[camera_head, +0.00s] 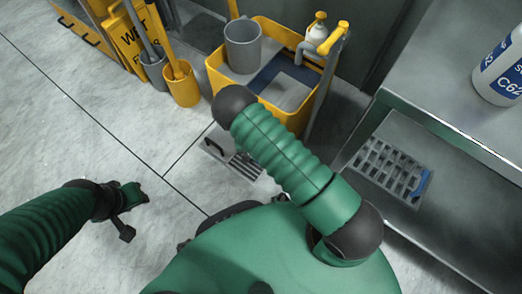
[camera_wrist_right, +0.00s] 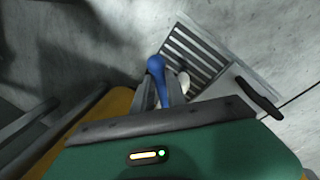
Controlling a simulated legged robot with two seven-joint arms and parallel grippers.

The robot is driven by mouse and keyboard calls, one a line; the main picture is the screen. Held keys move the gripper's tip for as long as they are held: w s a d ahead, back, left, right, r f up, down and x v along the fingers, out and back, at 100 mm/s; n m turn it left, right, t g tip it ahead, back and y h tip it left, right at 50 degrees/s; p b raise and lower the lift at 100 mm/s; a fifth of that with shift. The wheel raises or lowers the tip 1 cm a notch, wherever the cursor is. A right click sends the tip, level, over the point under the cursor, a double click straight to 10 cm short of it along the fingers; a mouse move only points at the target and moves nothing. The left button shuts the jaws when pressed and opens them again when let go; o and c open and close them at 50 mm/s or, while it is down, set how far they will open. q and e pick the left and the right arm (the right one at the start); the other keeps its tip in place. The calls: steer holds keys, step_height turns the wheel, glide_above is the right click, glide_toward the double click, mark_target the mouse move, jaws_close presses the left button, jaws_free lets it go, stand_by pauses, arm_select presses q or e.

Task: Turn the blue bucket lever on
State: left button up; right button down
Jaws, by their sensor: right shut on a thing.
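The blue lever (camera_wrist_right: 156,68) has a rounded end and stands up between the grey fingers of my right gripper (camera_wrist_right: 163,92) in the right wrist view. The gripper is shut on it. The lever's lower part is hidden by the fingers and the hand. In the head view my right arm covers this gripper and the lever. The yellow bucket cart (camera_head: 214,72) stands just beyond that arm, and a yellow edge also shows beside the hand in the wrist view (camera_wrist_right: 116,102). My left gripper (camera_head: 133,212) hangs over bare floor at the left, away from the cart; its jaw opening is unclear.
A grey bucket (camera_head: 242,47) and a white bottle (camera_head: 316,38) with a yellow top are at the cart. A floor grate (camera_head: 240,165) lies near my right arm. A metal bench (camera_head: 440,75) stands right, a yellow wet-floor sign (camera_head: 130,45) back left. The left floor is clear.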

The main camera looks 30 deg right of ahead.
steer(key=shift+w+a+m+g+y+b, duration=0.2)
steer(key=shift+w+a+m, duration=0.4)
steer(key=shift+m, duration=0.95)
steer(key=shift+w+a+m+g+y+b, duration=0.15)
steer(key=shift+w+a+m+g+b, duration=0.3)
steer(key=shift+m, duration=1.05)
steer(key=shift+w+a+m+g+y+b, duration=0.15)
steer(key=shift+w+a+m, duration=0.55)
steer(key=shift+m, duration=0.85)
steer(key=c, duration=1.3)
jaws_free()
steer(key=shift+c, duration=0.2)
